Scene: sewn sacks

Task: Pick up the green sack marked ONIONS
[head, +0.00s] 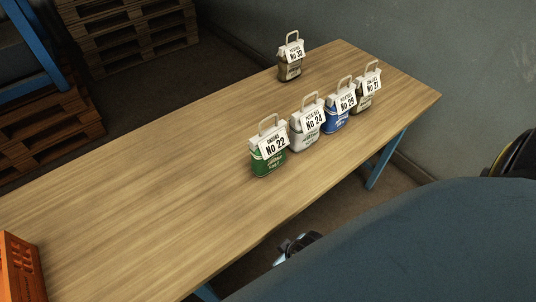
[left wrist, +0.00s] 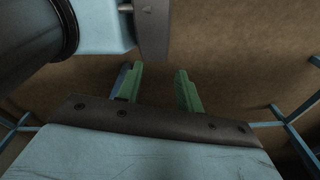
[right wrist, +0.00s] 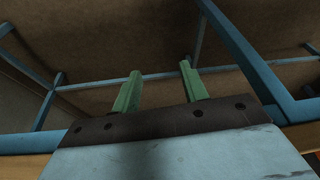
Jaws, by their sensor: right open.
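The green sack marked ONIONS, No 22 (head: 267,164), stands upright on the wooden table (head: 150,190), near its front edge. It has a white top and label and a pale loop handle. It is the nearest of a row of sacks. My left gripper (left wrist: 158,70) shows in the left wrist view with its green fingers apart and nothing between them. My right gripper (right wrist: 158,68) shows in the right wrist view, open and empty. No sack shows in either wrist view, and neither gripper is at the green sack.
A white sack (head: 304,135), a blue sack (head: 336,121) and an olive-brown sack (head: 364,101) continue the row. Another brown sack (head: 289,71) stands apart behind. An orange crate (head: 18,270) is at the table's left end. Blue bars (right wrist: 240,50) cross the right wrist view. The table's left half is mostly clear.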

